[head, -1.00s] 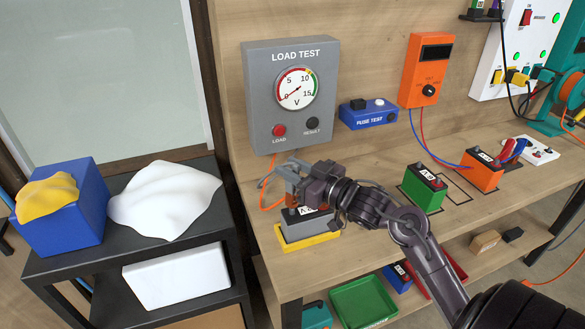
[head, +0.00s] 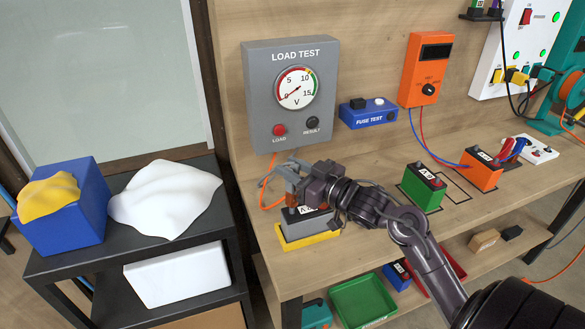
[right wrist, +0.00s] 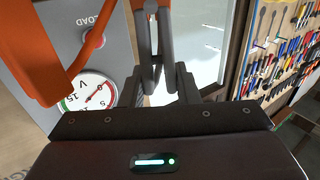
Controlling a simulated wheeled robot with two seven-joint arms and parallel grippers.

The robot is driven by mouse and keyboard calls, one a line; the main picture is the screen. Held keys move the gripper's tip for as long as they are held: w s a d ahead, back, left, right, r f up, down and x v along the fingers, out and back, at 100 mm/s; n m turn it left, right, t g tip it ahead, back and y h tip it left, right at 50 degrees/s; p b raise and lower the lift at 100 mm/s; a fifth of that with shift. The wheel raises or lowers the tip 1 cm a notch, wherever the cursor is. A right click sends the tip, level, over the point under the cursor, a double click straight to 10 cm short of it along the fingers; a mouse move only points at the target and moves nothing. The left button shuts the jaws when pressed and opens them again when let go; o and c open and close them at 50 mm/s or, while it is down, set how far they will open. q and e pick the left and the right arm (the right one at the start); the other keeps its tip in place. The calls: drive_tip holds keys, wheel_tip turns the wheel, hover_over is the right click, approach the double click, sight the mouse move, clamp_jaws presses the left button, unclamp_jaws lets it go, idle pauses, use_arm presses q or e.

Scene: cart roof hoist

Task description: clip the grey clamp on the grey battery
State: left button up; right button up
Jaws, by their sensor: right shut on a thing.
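The grey battery (head: 308,226) with a white label sits on a yellow base at the left end of the bench. My right gripper (head: 291,186) is just above the battery's left end and hides part of its top. It is shut on the grey clamp (head: 292,164), whose grey handles stick up past the fingers. In the right wrist view the grey clamp (right wrist: 151,45) stands between the fingers. An orange cable runs beside it. Whether the clamp's jaws touch a battery terminal is hidden. My left gripper is not in view.
The grey load test box (head: 290,95) stands behind the battery, its needle low on the dial. A green battery (head: 422,192) and an orange battery (head: 482,174) are to the right. A black side table (head: 90,250) with a white cloth (head: 168,200) stands left.

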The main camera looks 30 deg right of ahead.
drive_tip(key=shift+p, duration=0.3)
drive_tip(key=shift+f+b, duration=0.75)
drive_tip(key=shift+f, duration=0.85)
drive_tip(key=o, duration=1.1)
drive_tip(key=shift+c, duration=0.2)
drive_tip(key=shift+s+d+f, duration=0.15)
drive_tip(key=shift+s, duration=0.4)
drive_tip(key=b+v, duration=0.1)
drive_tip(key=v, duration=0.5)
drive_tip(key=shift+s+b, duration=0.3)
drive_tip(key=shift+b, duration=0.1)
drive_tip(key=shift+d, duration=0.1)
